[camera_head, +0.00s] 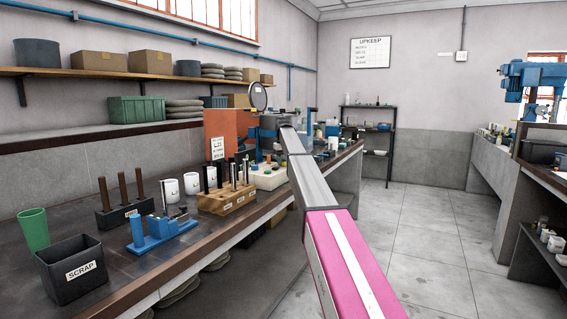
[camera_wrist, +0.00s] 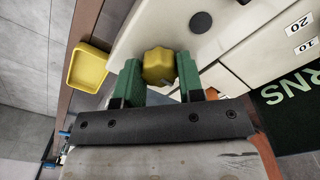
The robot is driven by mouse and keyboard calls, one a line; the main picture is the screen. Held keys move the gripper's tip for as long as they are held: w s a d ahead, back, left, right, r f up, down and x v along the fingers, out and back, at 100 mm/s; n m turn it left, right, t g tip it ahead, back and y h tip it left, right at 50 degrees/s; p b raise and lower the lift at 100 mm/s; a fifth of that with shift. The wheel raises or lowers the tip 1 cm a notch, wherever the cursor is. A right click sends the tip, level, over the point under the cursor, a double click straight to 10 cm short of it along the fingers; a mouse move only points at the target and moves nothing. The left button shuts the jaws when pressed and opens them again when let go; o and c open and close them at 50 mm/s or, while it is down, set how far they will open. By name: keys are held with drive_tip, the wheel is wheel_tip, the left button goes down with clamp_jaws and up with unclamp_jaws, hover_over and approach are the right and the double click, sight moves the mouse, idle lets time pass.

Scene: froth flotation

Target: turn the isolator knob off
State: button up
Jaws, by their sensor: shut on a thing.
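The isolator knob is most likely the yellow lobed knob (camera_wrist: 158,66) in the wrist view, in front of a cream panel (camera_wrist: 140,32). My gripper (camera_wrist: 160,75) has green fingers on either side of the knob, shut on it. The fingers hide the knob's sides, and no off marking is readable. In the head view my pink and grey arm reaches away toward the far end of the bench, and the knob cannot be made out there.
A yellow tray (camera_wrist: 88,67) lies left of the knob. A dark round button (camera_wrist: 201,22) is on the panel to the right. In the head view, the bench holds a scrap bin (camera_head: 72,270), a blue fixture (camera_head: 155,231) and a wooden rack (camera_head: 226,197). The floor at right is clear.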

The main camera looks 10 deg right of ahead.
drive_tip(key=shift+n, duration=0.5)
drive_tip(key=o, duration=0.9)
drive_tip(key=shift+r, duration=0.1)
wheel_tip(320, 180, up, 11)
drive_tip(key=shift+f, duration=0.2)
